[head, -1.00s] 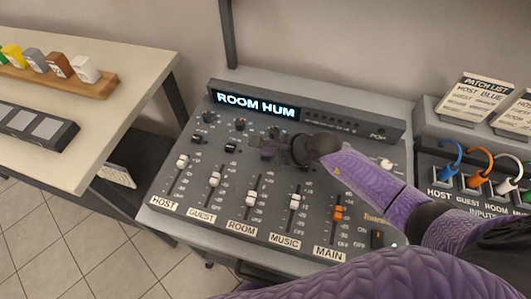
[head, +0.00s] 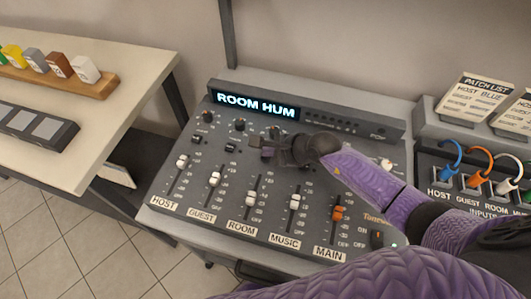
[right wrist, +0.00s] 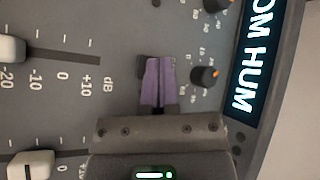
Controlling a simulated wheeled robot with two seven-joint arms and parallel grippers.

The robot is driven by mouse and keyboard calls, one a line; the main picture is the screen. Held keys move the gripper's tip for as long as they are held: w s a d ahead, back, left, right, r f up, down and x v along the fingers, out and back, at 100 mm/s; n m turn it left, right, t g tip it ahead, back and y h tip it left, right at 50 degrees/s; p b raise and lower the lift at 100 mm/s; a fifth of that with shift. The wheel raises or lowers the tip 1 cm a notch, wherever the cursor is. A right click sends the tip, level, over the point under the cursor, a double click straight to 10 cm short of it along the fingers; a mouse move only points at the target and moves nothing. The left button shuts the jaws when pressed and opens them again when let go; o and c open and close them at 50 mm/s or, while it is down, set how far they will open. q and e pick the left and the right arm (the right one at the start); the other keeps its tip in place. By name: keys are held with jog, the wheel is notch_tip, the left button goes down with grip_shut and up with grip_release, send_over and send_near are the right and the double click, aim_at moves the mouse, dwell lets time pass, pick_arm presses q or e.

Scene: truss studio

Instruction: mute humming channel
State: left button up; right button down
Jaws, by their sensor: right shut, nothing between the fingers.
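The mixing console (head: 220,218) shows ROOM HUM on its lit display (head: 256,104). Its fader strips are labelled HOST, GUEST, ROOM, MUSIC and MAIN. The ROOM fader (head: 252,197) has a white cap, as do HOST, GUEST and MUSIC. Dark buttons stand above the HOST (head: 197,139) and GUEST (head: 231,147) faders. My right gripper (head: 266,152) is shut and empty over the upper part of the ROOM strip, hiding controls there. In the right wrist view its purple fingers (right wrist: 158,82) are together; I cannot tell whether they touch the panel. My left gripper is out of view.
The MAIN fader (head: 338,213) has an orange cap. An input panel with coloured cables (head: 480,165) and patch list cards (head: 478,97) is at the right. A side table (head: 120,70) with a wooden block rack (head: 95,87) is at the left.

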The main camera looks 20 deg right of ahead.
jog(key=shift+f+b, duration=0.45)
jog(key=shift+f, duration=0.05)
